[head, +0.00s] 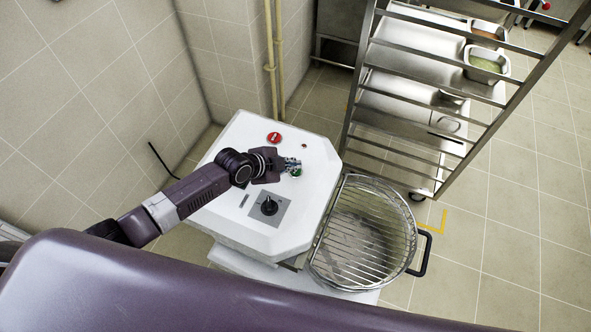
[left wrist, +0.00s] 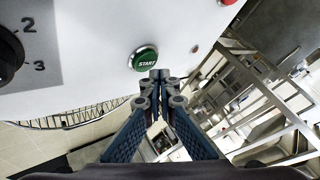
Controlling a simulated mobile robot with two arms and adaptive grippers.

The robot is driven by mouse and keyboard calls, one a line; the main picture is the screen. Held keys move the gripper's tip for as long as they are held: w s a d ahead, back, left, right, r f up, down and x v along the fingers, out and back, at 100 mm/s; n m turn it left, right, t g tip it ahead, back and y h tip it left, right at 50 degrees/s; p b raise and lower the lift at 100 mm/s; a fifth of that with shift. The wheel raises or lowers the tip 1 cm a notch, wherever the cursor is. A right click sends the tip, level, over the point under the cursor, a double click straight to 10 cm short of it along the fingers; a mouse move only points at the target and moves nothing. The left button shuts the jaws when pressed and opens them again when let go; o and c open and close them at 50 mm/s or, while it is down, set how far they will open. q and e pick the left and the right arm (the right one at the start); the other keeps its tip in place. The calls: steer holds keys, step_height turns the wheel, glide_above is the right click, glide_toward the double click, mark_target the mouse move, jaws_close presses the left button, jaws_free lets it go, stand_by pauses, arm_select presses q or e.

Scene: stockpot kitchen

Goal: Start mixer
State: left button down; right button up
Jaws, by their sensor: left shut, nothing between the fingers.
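The mixer (head: 235,220) has a white top panel with a red button (head: 274,138), a black rotary knob (head: 269,206) and a green button (head: 297,173). In the left wrist view the green button (left wrist: 144,59) reads START, and the knob (left wrist: 10,55) shows with the numbers 2 and 3. My left gripper (head: 293,164) is shut and empty. In the left wrist view its fingertips (left wrist: 160,76) are just below and right of the green button; I cannot tell whether they touch it. My right gripper is not in view.
A wire guard (head: 365,236) covers the mixer bowl, with a black handle (head: 424,254) at its right. A metal rack (head: 455,150) with trays stands behind at the right. Tiled walls are at the left. Tiled floor (head: 510,255) is free at the right.

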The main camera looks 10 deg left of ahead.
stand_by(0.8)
arm_select(q)
steer(key=shift+f+b, duration=0.4)
